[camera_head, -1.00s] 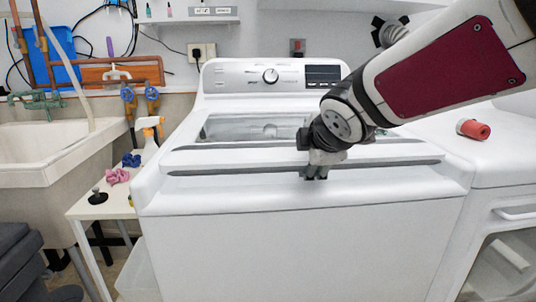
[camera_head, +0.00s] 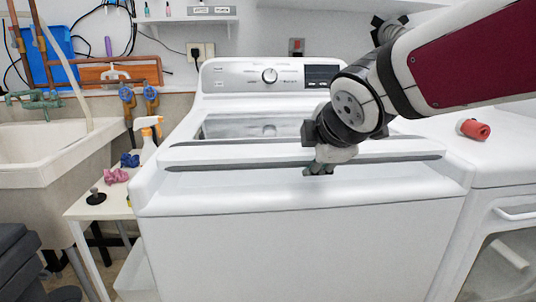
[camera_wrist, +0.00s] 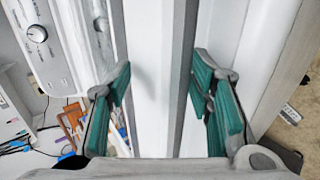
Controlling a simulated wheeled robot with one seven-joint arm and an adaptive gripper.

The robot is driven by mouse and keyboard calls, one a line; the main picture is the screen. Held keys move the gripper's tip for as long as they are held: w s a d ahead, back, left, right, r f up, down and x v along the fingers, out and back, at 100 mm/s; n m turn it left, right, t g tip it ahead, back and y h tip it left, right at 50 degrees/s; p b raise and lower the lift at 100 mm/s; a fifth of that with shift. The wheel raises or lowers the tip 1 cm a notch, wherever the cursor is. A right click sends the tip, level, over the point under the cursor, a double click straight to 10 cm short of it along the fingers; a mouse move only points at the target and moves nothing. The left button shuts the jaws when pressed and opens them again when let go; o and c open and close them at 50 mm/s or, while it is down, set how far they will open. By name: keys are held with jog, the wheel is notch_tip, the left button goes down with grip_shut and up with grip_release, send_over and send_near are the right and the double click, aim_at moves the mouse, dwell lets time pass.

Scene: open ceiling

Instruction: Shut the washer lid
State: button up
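The white washer (camera_head: 300,240) stands in the middle of the head view. Its white lid (camera_head: 230,156) has a window at the back and dark strips along its front part. The lid's exact angle is hard to tell. My gripper (camera_head: 319,170) is over the lid's front edge, pointing down. In the wrist view my gripper (camera_wrist: 160,85) is open, with teal pads spread on either side of a white, grey-edged part of the lid (camera_wrist: 150,60). I cannot tell whether the fingers touch it. My wrist hides part of the lid in the head view.
A control panel with a knob (camera_head: 270,76) rises behind the lid. A red cylinder (camera_head: 473,129) lies on the white machine at right. At left are a sink (camera_head: 40,150) and a small table (camera_head: 100,208) with a spray bottle (camera_head: 149,140) and small items.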

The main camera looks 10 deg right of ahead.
jog(key=shift+v, duration=1.9)
jog(key=shift+w+r, duration=0.15)
jog(key=shift+c, duration=0.6)
